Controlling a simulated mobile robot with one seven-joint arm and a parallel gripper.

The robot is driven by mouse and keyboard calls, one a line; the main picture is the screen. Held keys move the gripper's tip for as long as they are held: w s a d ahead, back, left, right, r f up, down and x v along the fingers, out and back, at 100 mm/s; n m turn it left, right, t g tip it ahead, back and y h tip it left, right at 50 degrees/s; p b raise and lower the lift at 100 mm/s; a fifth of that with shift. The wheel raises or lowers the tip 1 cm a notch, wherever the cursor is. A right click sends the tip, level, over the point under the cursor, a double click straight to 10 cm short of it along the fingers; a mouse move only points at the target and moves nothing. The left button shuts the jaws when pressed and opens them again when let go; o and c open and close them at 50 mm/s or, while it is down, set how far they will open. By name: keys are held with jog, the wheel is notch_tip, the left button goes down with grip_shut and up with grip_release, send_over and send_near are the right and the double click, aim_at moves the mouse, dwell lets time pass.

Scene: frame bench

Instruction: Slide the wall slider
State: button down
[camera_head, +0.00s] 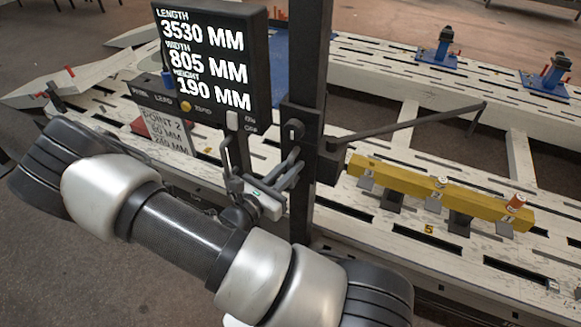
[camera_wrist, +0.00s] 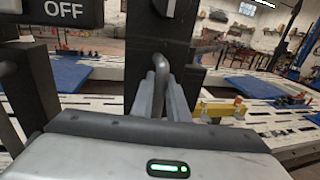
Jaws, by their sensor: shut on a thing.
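A black upright post (camera_head: 309,55) carries a dark sliding carriage (camera_head: 300,122) with a round knob on its face. The carriage also shows in the wrist view (camera_wrist: 160,28), straight ahead. My gripper (camera_head: 288,168) is at the post, just below the knob. In the wrist view my gripper's fingers (camera_wrist: 161,82) are closed around a dark curved bar handle (camera_wrist: 178,68) that joins the carriage. My gripper body and the post hide part of the handle in the head view.
A black display (camera_head: 210,60) with lit measurements and switches sits close left of the post. A thin dark arm (camera_head: 410,123) sticks out right from the carriage, above a yellow beam (camera_head: 420,188). The slotted white bench (camera_head: 365,215) lies below.

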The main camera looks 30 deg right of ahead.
jog(key=c, duration=1.7)
grip_release()
jog(key=v, duration=1.7)
jog(key=shift+a+b, duration=0.2)
jog(key=shift+b, duration=0.15)
jog(key=s+d+r+m+g+y+p, duration=0.2)
jog(key=s+r+m+g+y, duration=0.1)
jog(key=r+m+g+y, duration=0.25)
jog(key=s+d+r+m+g+y+p, duration=0.1)
jog(key=s+d+r+m+g+y, duration=0.2)
jog(key=r+m, duration=0.4)
jog(key=s+r+m+t+y+p, duration=0.1)
jog(key=r+m+t+y, duration=0.1)
jog(key=r, duration=0.3)
jog(key=s+a+r+m+t+y+p, duration=0.1)
jog(key=r+m+t+y, duration=0.1)
jog(key=r+m, duration=0.3)
jog(key=s+a+r+m+t+y+p, duration=0.1)
jog(key=r+m+t+y, duration=0.1)
jog(key=r, duration=0.5)
jog(key=shift+r+m+y+p, duration=0.25)
jog(key=shift+m+y+p, duration=0.1)
jog(key=shift+m+y, duration=0.5)
